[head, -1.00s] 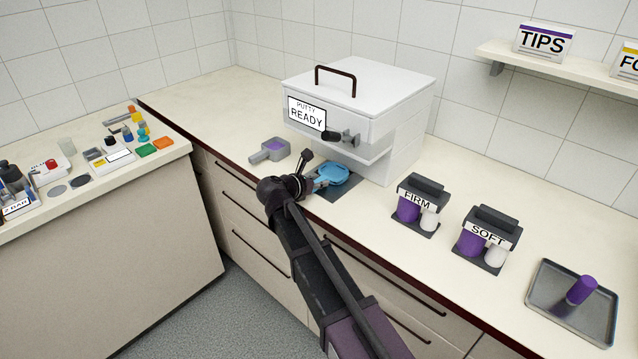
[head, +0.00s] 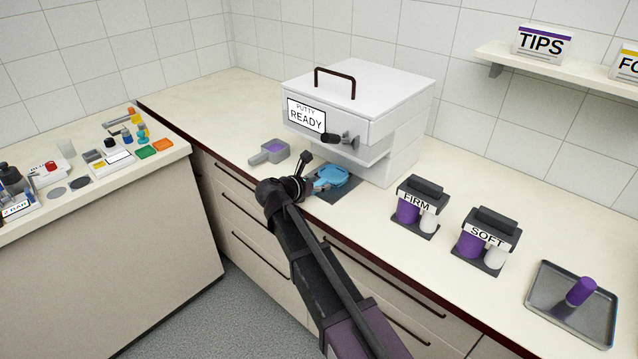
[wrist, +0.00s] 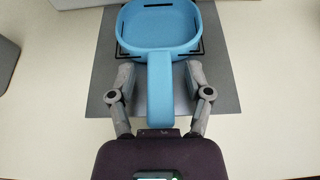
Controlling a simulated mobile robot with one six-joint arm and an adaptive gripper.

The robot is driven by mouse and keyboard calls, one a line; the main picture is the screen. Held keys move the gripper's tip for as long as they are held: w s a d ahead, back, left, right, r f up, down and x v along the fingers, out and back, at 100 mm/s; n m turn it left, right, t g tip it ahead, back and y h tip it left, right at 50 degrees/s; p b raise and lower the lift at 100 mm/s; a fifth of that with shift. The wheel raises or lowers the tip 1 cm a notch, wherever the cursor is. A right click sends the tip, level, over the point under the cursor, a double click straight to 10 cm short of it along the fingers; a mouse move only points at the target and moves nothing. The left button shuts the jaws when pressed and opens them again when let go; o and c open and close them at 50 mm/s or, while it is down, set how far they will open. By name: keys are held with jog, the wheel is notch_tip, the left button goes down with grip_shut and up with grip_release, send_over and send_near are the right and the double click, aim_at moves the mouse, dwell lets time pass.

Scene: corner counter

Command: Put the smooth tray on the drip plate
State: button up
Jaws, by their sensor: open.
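The blue tray (head: 331,176) with a handle lies over the grey drip plate (head: 345,192), in front of the white putty machine. In the wrist view the tray (wrist: 158,25) is a smooth-walled, empty-looking pan on the plate (wrist: 222,95), its handle pointing toward me. Black corner marks show around its base. My gripper (wrist: 160,72) is open, with one finger on each side of the handle and a gap to it on both sides. In the head view my gripper (head: 308,184) is at the handle end and partly hides it.
A grey handled tray with purple contents (head: 270,151) stands left of the plate. The putty machine (head: 360,105) overhangs the plate's back. The FIRM (head: 417,208) and SOFT (head: 485,242) dispensers stand to the right, then a metal tray (head: 547,310) with a purple cylinder.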

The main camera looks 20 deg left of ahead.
jog(key=p+v, duration=0.4)
jog(key=v, duration=0.7)
jog(key=shift+s+r, duration=0.2)
jog(key=shift+s, duration=0.15)
